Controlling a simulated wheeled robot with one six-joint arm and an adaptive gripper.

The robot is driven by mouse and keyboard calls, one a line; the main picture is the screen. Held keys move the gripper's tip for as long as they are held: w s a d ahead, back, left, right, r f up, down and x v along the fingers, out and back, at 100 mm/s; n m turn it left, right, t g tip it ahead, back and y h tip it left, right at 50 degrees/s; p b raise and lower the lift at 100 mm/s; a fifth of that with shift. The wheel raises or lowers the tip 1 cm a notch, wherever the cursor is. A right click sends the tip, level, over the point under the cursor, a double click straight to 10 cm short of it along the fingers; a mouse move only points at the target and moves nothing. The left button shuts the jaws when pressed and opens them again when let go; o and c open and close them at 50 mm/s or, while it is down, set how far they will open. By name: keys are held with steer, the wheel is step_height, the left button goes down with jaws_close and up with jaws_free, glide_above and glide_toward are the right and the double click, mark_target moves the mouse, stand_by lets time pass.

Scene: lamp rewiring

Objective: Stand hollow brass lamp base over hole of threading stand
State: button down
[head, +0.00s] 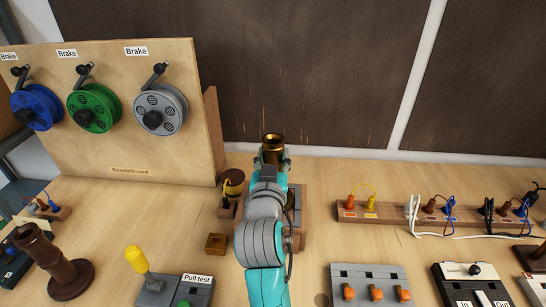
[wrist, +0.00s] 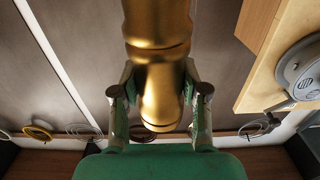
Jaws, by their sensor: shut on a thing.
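The hollow brass lamp base (head: 273,141) shows its open top rim above my gripper in the head view. My gripper (head: 271,160) is shut on it, with the teal arm hiding most of the lower part. In the wrist view the brass lamp base (wrist: 163,85) stands between the two fingers of my gripper (wrist: 160,98). A wooden block with a dark top, partly behind my arm, may be the threading stand (head: 299,217); its hole is hidden. I cannot tell the gap between the lamp base and this block.
A wooden board with braked cord reels (head: 92,108) stands at the left. A dark wooden turned base (head: 68,275) and the pull test box (head: 181,290) are at the front left. A rail of plugs (head: 387,212) lies at the right. A small wooden block (head: 216,243) sits left of my arm.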

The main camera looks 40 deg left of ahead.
steer(key=c, duration=0.6)
jaws_free()
steer(key=shift+f, duration=0.1)
steer(key=shift+s+d, duration=0.1)
steer(key=shift+s, duration=0.05)
steer(key=v, duration=1.1)
steer(key=shift+s, duration=0.35)
steer(key=shift+d, duration=0.1)
